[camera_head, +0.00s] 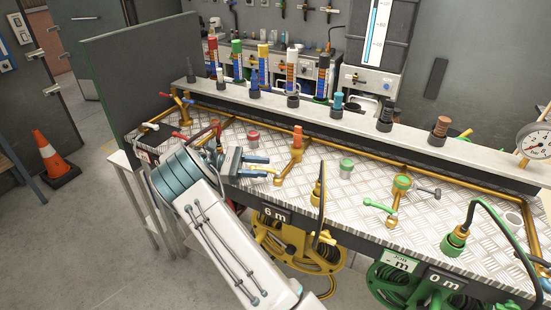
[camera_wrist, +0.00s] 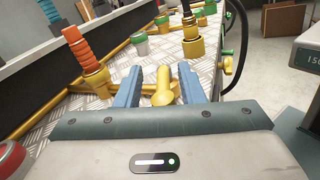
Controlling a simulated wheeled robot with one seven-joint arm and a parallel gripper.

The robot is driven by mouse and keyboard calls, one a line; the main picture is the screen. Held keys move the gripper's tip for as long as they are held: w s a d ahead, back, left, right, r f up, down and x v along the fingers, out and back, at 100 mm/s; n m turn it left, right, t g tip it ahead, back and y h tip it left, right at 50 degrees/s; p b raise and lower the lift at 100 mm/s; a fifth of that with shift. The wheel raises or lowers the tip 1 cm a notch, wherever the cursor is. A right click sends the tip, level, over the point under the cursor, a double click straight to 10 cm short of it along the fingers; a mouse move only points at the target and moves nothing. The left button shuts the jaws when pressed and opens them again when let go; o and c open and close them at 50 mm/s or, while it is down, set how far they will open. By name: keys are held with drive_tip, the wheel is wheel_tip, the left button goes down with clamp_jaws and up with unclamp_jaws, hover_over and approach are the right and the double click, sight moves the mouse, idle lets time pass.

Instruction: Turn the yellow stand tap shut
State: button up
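The yellow stand tap (camera_head: 293,160) stands on the chequered metal bench top, a brass body with an orange coupling on top. In the wrist view its upright post (camera_wrist: 96,78) is at the left, and a yellow lever with a rounded end (camera_wrist: 163,90) lies between my blue fingers. My gripper (camera_head: 268,166) reaches over the bench front from the left, beside the tap. In the wrist view my gripper (camera_wrist: 161,86) is open, with a finger on each side of the lever and small gaps showing. I cannot tell whether either finger touches it.
A green-handled tap (camera_head: 402,186) stands to the right and a red-handled tap (camera_head: 183,106) to the left. A red cup (camera_head: 253,137) and a green cup (camera_head: 346,167) sit near the tap. A black hose (camera_head: 322,190) rises at the bench front. A shelf with couplings runs behind.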

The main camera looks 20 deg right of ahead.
wheel_tip(320, 180, up, 3)
drive_tip(key=shift+r, duration=0.15)
drive_tip(key=s+d+r+b, duration=0.1)
drive_tip(key=s+d+r, duration=0.6)
drive_tip(key=d, duration=0.2)
drive_tip(key=shift+s, duration=0.2)
